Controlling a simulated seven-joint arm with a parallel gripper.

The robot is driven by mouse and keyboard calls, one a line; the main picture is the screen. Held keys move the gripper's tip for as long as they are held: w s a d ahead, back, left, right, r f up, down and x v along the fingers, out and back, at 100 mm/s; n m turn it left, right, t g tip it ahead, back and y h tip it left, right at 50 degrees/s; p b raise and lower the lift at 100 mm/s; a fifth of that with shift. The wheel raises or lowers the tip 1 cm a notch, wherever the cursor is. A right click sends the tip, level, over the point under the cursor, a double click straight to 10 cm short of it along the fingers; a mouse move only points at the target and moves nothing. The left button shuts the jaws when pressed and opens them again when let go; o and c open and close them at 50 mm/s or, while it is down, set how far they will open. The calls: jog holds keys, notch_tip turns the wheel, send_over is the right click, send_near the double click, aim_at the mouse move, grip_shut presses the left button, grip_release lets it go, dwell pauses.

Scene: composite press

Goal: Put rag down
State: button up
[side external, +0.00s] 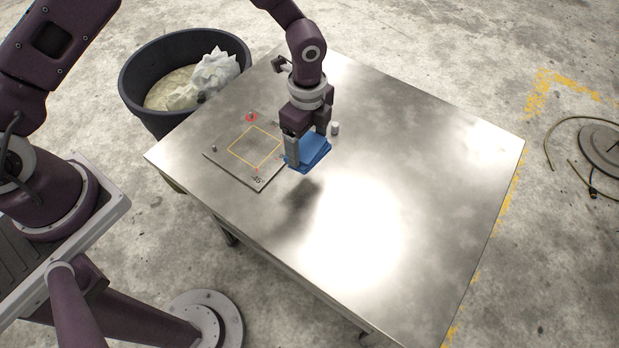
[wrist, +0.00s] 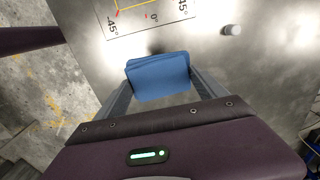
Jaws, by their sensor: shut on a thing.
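The blue folded rag (side external: 311,153) is held between the fingers of my gripper (side external: 305,146). In the wrist view the rag (wrist: 158,77) fills the gap between the two grey fingers of my gripper (wrist: 160,85). My gripper is shut on it. A dark shadow lies on the metal table (side external: 400,180) below and in front, apart from the rag, so the rag appears held above the surface. The rag's underside is hidden.
A flat plate (side external: 222,156) with a yellow outlined square and angle marks lies left of the rag. A small grey cylinder (side external: 335,128) stands to the right of my gripper. A black bin (side external: 150,115) with crumpled white material stands behind the table. The table's front right is clear.

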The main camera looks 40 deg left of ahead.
jog(key=f, duration=0.3)
jog(key=d+f, duration=0.1)
jog(key=f, duration=0.6)
jog(key=shift+s+d, duration=0.15)
jog(key=shift+f, duration=0.1)
jog(key=o, duration=1.4)
notch_tip(320, 180, up, 13)
jog(key=shift+f, duration=0.15)
jog(key=s+a+r+n+t, duration=0.1)
jog(key=s+a+r+n, duration=0.25)
jog(key=r, duration=0.65)
jog(key=s+a+r+n+t, duration=0.15)
jog(key=a+r+n, duration=0.3)
jog(key=r, duration=0.55)
jog(key=s+a+r+n+t, duration=0.1)
jog(key=s+a+r+n, duration=0.1)
jog(key=s, duration=0.4)
jog(key=s+a+r+n+t, duration=0.1)
jog(key=s+r+n, duration=0.2)
jog(key=s, duration=0.4)
jog(key=s+a+r+n+t, duration=0.1)
jog(key=s+a+r+n, duration=0.1)
jog(key=s+n, duration=0.3)
jog(key=shift+s+a+r, duration=0.35)
jog(key=shift+s+r, duration=0.45)
